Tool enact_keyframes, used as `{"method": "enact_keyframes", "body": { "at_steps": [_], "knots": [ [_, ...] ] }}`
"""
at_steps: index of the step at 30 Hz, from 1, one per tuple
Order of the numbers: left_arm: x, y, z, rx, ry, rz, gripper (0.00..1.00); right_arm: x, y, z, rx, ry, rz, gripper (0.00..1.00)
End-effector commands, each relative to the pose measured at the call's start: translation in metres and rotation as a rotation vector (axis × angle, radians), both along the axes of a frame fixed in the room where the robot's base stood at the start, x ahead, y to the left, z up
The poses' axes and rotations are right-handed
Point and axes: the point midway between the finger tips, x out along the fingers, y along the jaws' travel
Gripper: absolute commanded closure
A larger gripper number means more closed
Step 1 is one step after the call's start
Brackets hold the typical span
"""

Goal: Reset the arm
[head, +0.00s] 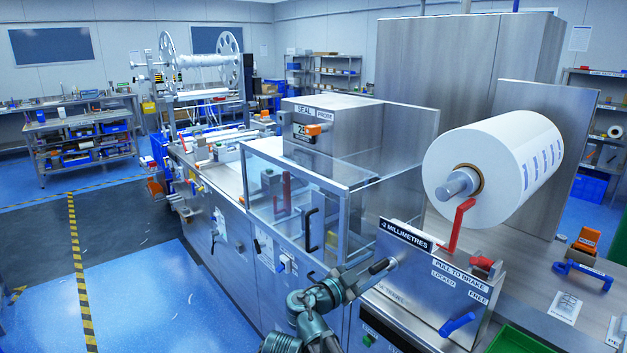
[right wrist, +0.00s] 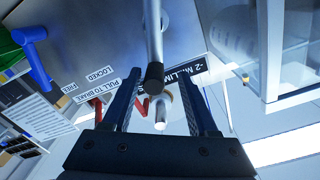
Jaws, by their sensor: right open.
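My right gripper (head: 376,274) is in front of the steel cabinet face, below the "-2 MILLIMETRES" label (head: 406,236). In the right wrist view its two dark fingers (right wrist: 160,103) stand apart. A metal rod with a black end (right wrist: 155,72) shows between them in the picture. The fingers do not close on it, and I cannot tell its depth between them. A red lever (head: 459,226) rises beside the large white roll (head: 505,160), near the "PULL TO BRAKE" label. A blue handle (head: 457,323) is on the cabinet front by "FREE". My left gripper is out of view.
A clear guard box (head: 318,205) with a black handle (head: 310,224) stands left of the gripper. The "SEAL" housing (head: 318,116) is behind it. A green tray (head: 516,341) and a blue clamp-like part (head: 583,273) are at right. Blue floor is free at left.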

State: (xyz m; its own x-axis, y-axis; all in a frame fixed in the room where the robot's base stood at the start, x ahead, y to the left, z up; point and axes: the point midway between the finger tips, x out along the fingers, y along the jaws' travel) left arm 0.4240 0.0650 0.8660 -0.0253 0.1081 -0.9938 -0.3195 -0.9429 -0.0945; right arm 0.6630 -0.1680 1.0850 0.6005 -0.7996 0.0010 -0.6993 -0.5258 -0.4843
Motion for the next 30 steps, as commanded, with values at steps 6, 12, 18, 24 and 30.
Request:
{"method": "enact_keyframes", "body": {
  "at_steps": [6,12,18,24,30],
  "knots": [
    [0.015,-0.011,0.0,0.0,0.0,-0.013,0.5,0.012,-0.004,0.0,0.0,0.0,0.024,0.41],
    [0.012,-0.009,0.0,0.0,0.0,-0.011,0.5,0.019,-0.008,0.0,0.0,0.0,0.024,0.41],
    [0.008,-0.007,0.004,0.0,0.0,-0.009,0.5,0.021,-0.009,0.004,0.0,0.0,0.021,0.41],
    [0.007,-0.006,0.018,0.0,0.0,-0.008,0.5,0.022,-0.01,0.018,0.0,0.0,0.019,0.41],
    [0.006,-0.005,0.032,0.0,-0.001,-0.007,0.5,0.022,-0.01,0.032,0.0,0.0,0.019,0.41]
  ]
}}
